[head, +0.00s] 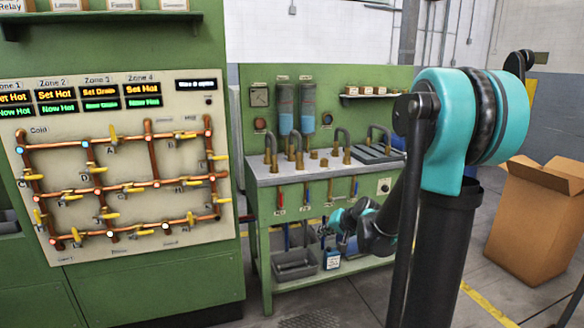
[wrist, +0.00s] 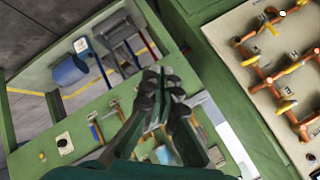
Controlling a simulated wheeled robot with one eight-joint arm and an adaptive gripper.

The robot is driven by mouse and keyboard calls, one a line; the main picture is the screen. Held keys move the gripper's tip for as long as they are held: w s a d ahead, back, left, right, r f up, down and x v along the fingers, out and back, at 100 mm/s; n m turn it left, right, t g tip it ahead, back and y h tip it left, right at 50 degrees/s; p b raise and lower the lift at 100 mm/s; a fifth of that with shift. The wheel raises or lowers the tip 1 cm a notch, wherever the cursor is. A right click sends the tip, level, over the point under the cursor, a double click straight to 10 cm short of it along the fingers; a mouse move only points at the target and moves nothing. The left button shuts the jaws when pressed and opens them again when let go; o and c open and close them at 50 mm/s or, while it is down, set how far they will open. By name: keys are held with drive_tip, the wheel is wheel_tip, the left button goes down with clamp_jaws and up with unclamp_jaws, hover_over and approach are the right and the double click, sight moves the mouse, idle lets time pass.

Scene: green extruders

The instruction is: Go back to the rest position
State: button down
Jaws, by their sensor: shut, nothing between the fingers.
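My gripper (wrist: 160,76) shows in the wrist view with its dark fingers together at the tips and nothing between them. It is in front of the green workbench (wrist: 100,102), which appears tilted in this view. In the head view my teal and black arm stands at the right, and its lower end reaches down in front of the workbench (head: 258,205). The gripper's fingers cannot be made out clearly in the head view. No contact between the gripper and anything shows.
A pipe panel (head: 120,165) with yellow valves and zone displays stands at the left; it also shows in the wrist view (wrist: 262,92). Copper-based hooked pipes stand on the bench top. A grey bin (head: 295,264) sits on the lower shelf. A cardboard box (head: 535,225) stands at the right.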

drive_tip(key=s+d+f+n+g+h, duration=0.1)
drive_tip(key=s+d+f+h, duration=0.1)
drive_tip(key=s, duration=0.6)
drive_tip(key=s+d+f+n+g+h, duration=0.1)
drive_tip(key=s+d+f, duration=0.1)
drive_tip(key=s, duration=0.7)
drive_tip(key=s+d+f+n+g+h, duration=0.1)
drive_tip(key=s+d+f+h, duration=0.1)
drive_tip(key=s, duration=0.7)
drive_tip(key=shift+s+d+f+g+h, duration=0.25)
drive_tip(key=shift+d+f+g, duration=0.2)
drive_tip(key=shift+d, duration=0.8)
